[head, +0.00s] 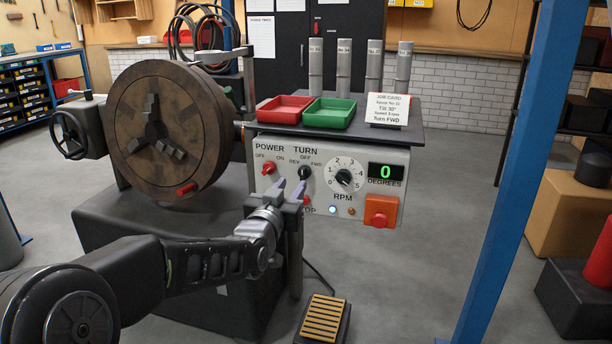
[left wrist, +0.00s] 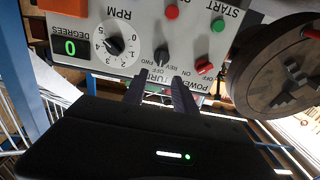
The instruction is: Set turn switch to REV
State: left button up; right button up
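The turn switch (head: 305,172) is a black knob on the grey control panel (head: 410,160), under the TURN label with REV, OFF and FWD around it. It also shows in the left wrist view (left wrist: 161,53), where the panel appears upside down. I cannot tell which mark it points at. My left gripper (head: 290,187) is just in front of the panel, below the turn switch and between it and the red power switch (head: 267,168). In the left wrist view its two fingers (left wrist: 161,75) are apart and empty, with the knob just beyond the tips. My right gripper is not in view.
The RPM dial (head: 344,178), degrees display reading 0 (head: 386,171) and orange button (head: 380,211) are to the right. A large round faceplate (head: 170,130) stands left. Red (head: 283,109) and green (head: 329,113) trays sit above. A blue post (head: 515,170) stands right.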

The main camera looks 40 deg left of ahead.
aim_at(302, 171)
pick_arm(q)
jog(key=x, duration=0.7)
jog(key=shift+w+a+b, duration=0.15)
jog(key=shift+w+b, duration=0.2)
jog(key=shift+c, duration=0.4)
grip_shut()
